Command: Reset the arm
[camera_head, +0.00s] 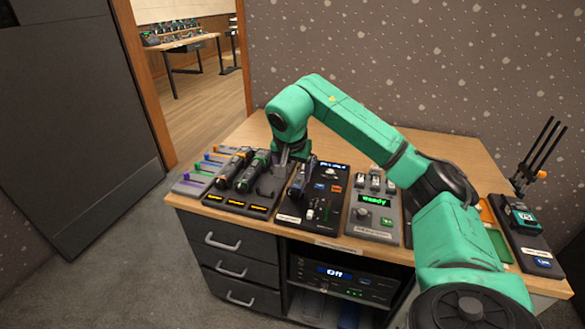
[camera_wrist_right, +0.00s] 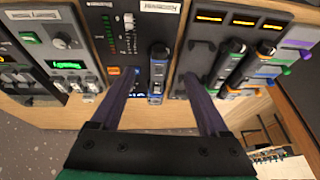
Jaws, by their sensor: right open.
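My right arm reaches across the desk from the right in the head view. My right gripper (camera_head: 292,172) is low over the consoles and points down. In the right wrist view the two dark fingers of my right gripper (camera_wrist_right: 158,98) are spread wide, with nothing held between them. A dark upright handle-like device (camera_wrist_right: 158,72) with blue parts shows in the gap beyond them, on the edge of the black fader panel (camera_wrist_right: 116,52). That panel, with small sliders and an orange button, also shows in the head view (camera_head: 330,207). My left gripper is out of view.
The wooden desk (camera_head: 240,135) carries a dock with two dark handhelds (camera_head: 240,170), a grey box with a green "Ready" display (camera_head: 372,205), and a black stand (camera_head: 530,235) at right. Drawers (camera_head: 235,270) and a unit reading "Off" (camera_head: 335,273) are below.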

